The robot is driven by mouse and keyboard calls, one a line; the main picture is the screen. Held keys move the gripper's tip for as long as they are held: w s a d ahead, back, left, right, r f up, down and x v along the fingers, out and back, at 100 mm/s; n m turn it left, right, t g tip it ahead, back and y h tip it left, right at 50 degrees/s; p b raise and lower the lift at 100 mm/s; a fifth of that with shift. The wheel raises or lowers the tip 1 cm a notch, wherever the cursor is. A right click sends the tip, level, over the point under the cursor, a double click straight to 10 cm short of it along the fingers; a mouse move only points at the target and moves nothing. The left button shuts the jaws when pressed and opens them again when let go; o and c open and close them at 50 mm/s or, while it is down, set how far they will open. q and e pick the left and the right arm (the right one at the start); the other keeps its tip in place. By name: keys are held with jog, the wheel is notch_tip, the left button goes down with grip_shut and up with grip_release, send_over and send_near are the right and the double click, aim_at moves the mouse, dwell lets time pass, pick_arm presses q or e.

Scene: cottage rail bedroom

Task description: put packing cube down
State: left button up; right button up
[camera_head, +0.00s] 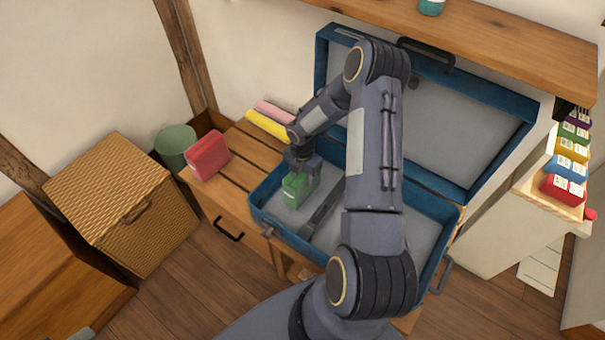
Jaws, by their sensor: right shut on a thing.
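A green packing cube (295,192) is inside the left part of the open blue suitcase (262,215). My right gripper (302,172) comes down on it from above and is shut on it. I cannot tell whether the cube's underside touches the suitcase floor. A dark grey bar (322,208) lies in the suitcase to the right of the cube. My right arm hides much of the suitcase's middle and right side. My left gripper is not in view.
A red packing cube (208,156) stands on the wooden bench (235,180) left of the suitcase. Yellow (268,125) and pink (275,113) rolls lie behind it. The raised lid (440,130) leans at the back. A wicker hamper (125,200) stands at left.

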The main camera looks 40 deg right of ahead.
jog(key=shift+f, duration=0.15)
jog(key=o, duration=1.2)
notch_tip(320, 180, up, 12)
jog(key=shift+f+p, duration=0.1)
jog(key=shift+p, duration=0.25)
jog(key=s+a+r+m+t, duration=0.1)
jog(key=s+a+r+m, duration=0.25)
jog(key=r, duration=0.25)
jog(key=s+a+r+m+t, duration=0.1)
jog(key=s+a+r+m, duration=0.1)
jog(key=s+r+m, duration=0.3)
jog(key=s+a+r+m+t, duration=0.1)
jog(key=a+r+m, duration=0.15)
jog(key=r, duration=0.45)
jog(key=s+a+r+m+t+y, duration=0.1)
jog(key=s+a+m, duration=0.2)
jog(key=s+m, duration=0.1)
jog(key=s+a+r+m+y, duration=0.1)
jog(key=s+a+m, duration=0.2)
jog(key=s+m, duration=0.1)
jog(key=s+a+r+m+t+y, duration=0.1)
jog(key=s+a+r+m, duration=0.1)
jog(key=s+a+m, duration=0.1)
jog(key=shift+s+a+m+t+y, duration=0.3)
jog(key=shift+s+m+y, duration=0.1)
jog(key=shift+s+m, duration=0.15)
